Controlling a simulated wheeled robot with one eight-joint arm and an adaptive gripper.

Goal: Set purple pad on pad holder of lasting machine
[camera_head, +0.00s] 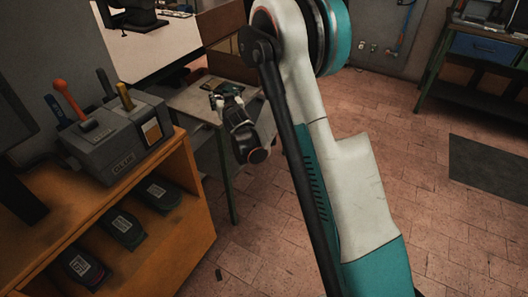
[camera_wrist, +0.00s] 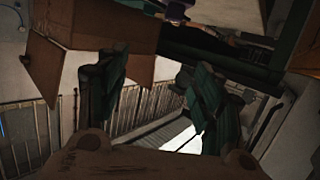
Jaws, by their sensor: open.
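My gripper (camera_head: 230,98) is at the end of the arm near the small grey table in the head view. In the wrist view its two dark green fingers stand wide apart, and the gap between the fingertips (camera_wrist: 157,82) is empty. A small purple thing (camera_wrist: 178,9) shows at the top edge of the wrist view, cut off by the frame. It may be the purple pad, and it lies beyond the fingers, apart from them. No purple pad can be made out in the head view. I cannot tell the lasting machine or its pad holder for sure.
A small grey table (camera_head: 190,101) stands under my gripper. A cardboard box (camera_wrist: 100,25) is beyond the left finger. An orange wooden shelf (camera_head: 190,215) at left carries a grey lever box (camera_head: 118,140) and dark labelled pads (camera_head: 122,228).

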